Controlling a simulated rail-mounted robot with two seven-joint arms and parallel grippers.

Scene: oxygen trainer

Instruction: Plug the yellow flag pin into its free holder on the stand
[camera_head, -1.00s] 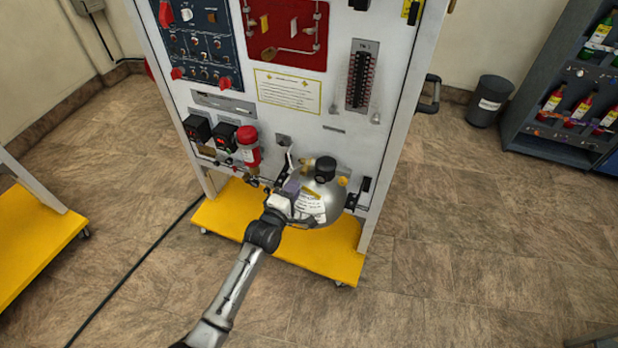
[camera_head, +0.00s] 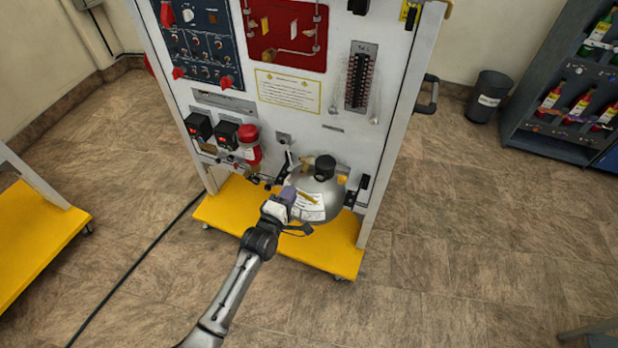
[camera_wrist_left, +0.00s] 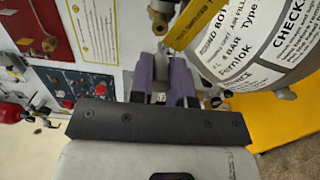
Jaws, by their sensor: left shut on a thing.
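My left gripper (camera_head: 290,190) is in front of the lower part of the white stand (camera_head: 330,105), just left of the round silver bottle (camera_head: 330,205). In the left wrist view, its two purple fingers (camera_wrist_left: 168,80) are closed on a small greyish part, which looks like the yellow flag pin's body and is mostly hidden. The yellow flag (camera_wrist_left: 193,22) sticks out beyond the fingertips, up and to the right, in front of the bottle's label. In the head view the flag (camera_head: 307,198) is a small yellow strip against the bottle. I cannot make out the free holder. My right gripper is out of view.
A red-capped cylinder (camera_head: 248,145) and black gauge boxes (camera_head: 212,130) sit on the stand left of the gripper. The yellow base (camera_head: 235,215) juts out below. Open floor lies in front. A bin (camera_head: 488,98) and a bottle rack (camera_head: 565,105) stand at the right.

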